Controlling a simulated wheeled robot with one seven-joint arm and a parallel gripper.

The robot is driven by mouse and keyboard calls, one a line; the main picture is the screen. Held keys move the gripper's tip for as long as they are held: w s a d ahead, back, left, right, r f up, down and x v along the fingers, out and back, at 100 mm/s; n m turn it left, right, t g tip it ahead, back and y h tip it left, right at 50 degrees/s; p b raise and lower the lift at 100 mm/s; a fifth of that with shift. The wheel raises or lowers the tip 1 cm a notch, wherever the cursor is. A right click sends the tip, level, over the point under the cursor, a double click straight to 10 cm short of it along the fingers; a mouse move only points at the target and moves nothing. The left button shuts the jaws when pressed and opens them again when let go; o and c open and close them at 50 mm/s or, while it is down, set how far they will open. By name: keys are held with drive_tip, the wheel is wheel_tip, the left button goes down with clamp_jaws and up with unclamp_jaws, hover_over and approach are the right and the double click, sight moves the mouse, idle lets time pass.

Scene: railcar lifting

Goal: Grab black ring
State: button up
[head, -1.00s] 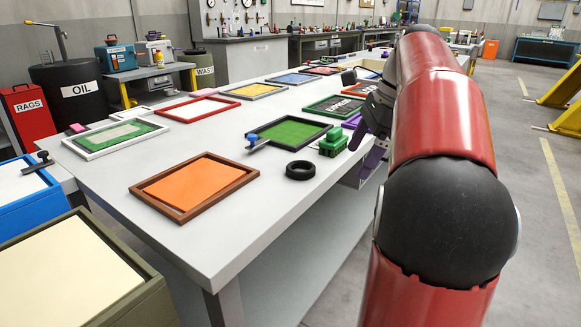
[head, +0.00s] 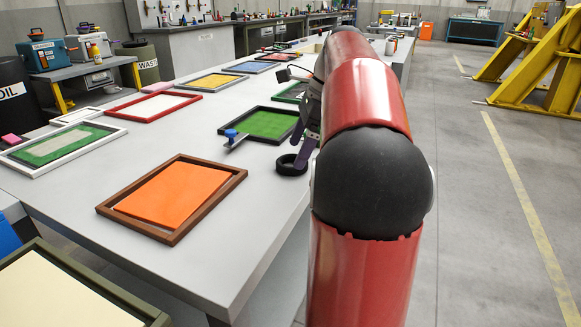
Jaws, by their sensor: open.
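The black ring (head: 287,167) lies flat on the grey workbench (head: 245,215), near its right edge. My gripper (head: 300,150) is open and tilted down at the ring, its purple-grey fingers just above or beside the ring's right side. I cannot tell whether a finger touches the ring. My red arm hides part of the gripper and the bench behind it.
A brown-framed orange tray (head: 172,238) lies in front and to the left of the ring. A green tray with a black frame (head: 268,109) and a blue-knobbed clamp (head: 234,139) are close behind it. Bare bench lies between them.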

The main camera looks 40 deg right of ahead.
drive_tip(key=shift+x, duration=1.4)
drive_tip(key=shift+d, duration=0.1)
drive_tip(key=c, duration=1)
